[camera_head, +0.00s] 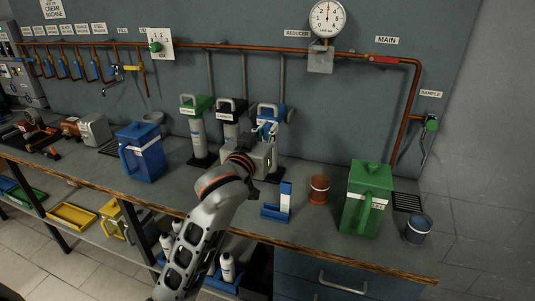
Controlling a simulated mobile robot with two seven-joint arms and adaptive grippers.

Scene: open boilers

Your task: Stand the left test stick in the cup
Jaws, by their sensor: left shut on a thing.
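My left arm comes up from the bottom middle, and my left gripper (267,131) is over the bench in front of the blue-topped canister. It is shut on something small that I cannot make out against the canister. No test stick shows clearly. A blue stand (284,203) with a white face is on the bench to the right of my arm. A brown-red cup (318,190) stands upright to the right of the stand. A blue-grey cup (418,229) is at the far right of the bench. I cannot tell which cup is meant. My right gripper is not in view.
A green jug (366,200) stands between the two cups. A blue jug (141,153) is on the left. Green-topped (197,130) and black-topped (229,119) canisters stand at the back. A dark grate (407,202) lies at the right. Copper pipes run along the wall.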

